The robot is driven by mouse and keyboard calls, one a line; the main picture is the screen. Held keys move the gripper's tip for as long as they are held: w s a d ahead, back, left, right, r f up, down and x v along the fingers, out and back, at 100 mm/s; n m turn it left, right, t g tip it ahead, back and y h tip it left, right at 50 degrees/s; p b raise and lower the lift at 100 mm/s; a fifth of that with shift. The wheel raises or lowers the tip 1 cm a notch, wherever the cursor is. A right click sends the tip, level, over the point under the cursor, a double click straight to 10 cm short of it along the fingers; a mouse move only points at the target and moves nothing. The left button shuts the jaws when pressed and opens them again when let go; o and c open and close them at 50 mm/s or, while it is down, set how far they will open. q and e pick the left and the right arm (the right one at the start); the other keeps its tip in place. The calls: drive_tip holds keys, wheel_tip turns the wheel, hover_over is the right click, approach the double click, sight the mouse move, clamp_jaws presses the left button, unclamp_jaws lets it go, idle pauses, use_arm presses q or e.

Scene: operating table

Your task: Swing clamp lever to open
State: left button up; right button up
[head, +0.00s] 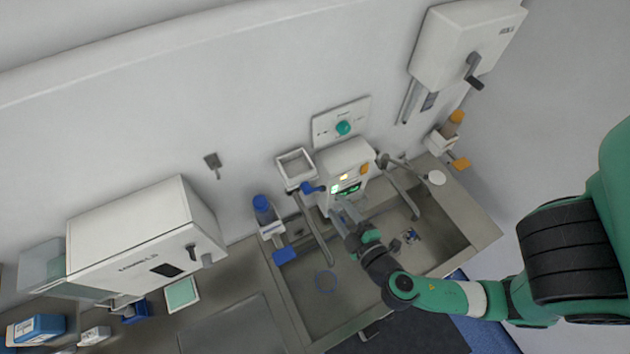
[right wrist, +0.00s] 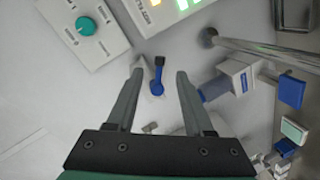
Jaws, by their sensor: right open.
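The clamp lever (head: 312,188) is small and blue, at the left side of the white device (head: 340,160) with a lit green display on the wall. In the right wrist view the blue lever (right wrist: 157,87) has a dark upper end and shows between the two fingers of my right gripper (right wrist: 160,73). In the head view my right gripper (head: 340,208) is open, in front of and just below the device. The fingers look empty, and I cannot tell whether either touches the lever. My left gripper is not in view.
A metal sink (head: 372,278) lies below, with a metal faucet (head: 316,232) to the left and another pipe to the right. A panel with a teal knob (head: 343,128) is above the device. A blue-capped dispenser (head: 264,210) and a white wall box (head: 150,235) stand left.

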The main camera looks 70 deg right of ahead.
sight(323, 189)
drive_tip(key=b+x, duration=0.1)
drive_tip(key=x, duration=0.1)
drive_tip(key=b+x, duration=0.3)
drive_tip(key=b, duration=0.1)
drive_tip(key=shift+w+d+r, duration=0.2)
drive_tip(key=shift+w+d, duration=0.1)
drive_tip(key=shift+d, duration=0.1)
drive_tip(key=x, duration=0.4)
drive_tip(key=shift+w+d+f, duration=0.15)
drive_tip(key=shift+w+f, duration=0.05)
drive_tip(key=shift+w, duration=0.15)
drive_tip(key=shift+w+d+f, duration=0.2)
drive_tip(key=shift+w+d, duration=0.15)
drive_tip(key=shift+w, duration=0.05)
clamp_jaws()
